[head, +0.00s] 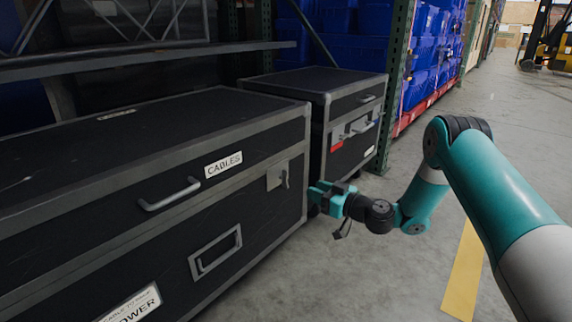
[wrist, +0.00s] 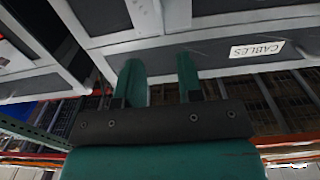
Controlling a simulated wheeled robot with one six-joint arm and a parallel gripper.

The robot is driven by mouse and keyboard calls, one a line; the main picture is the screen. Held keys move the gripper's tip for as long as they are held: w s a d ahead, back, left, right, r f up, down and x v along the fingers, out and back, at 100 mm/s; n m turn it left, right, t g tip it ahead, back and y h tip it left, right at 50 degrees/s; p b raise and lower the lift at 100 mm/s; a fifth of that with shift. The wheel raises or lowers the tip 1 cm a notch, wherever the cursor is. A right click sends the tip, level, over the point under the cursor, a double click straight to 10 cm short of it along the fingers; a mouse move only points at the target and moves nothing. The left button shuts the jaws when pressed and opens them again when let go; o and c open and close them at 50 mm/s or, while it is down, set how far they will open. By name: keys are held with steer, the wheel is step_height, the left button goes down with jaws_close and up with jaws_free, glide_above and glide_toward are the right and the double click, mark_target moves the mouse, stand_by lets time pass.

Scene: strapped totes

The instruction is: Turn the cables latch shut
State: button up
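The cables latch (head: 277,176) is a small grey plate with a lever, on the front of the large black case near its right corner. The white CABLES label (head: 223,164) is on the lid to its left. The latch also shows at the top of the wrist view (wrist: 146,14), where the case appears upside down. I cannot tell the lever's exact angle. My gripper (head: 318,194) is just right of and below the latch in the head view. In the wrist view its two teal fingers (wrist: 160,68) stand apart with nothing between them, pointing toward the latch without visible contact.
The large black case (head: 110,195) has a lid handle (head: 170,194) and a recessed handle (head: 215,251). A second black case (head: 345,110) stands behind, with a red tag (head: 337,146). A green rack post (head: 393,85) is beyond. The floor (head: 400,270) at right is clear.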

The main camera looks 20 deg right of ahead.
mark_target(288, 179)
steer(key=b+x, duration=0.5)
steer(key=x, duration=0.5)
steer(key=shift+w+a+f, duration=0.15)
steer(key=shift+w+a, duration=0.35)
steer(key=shift+w, duration=0.2)
jaws_close()
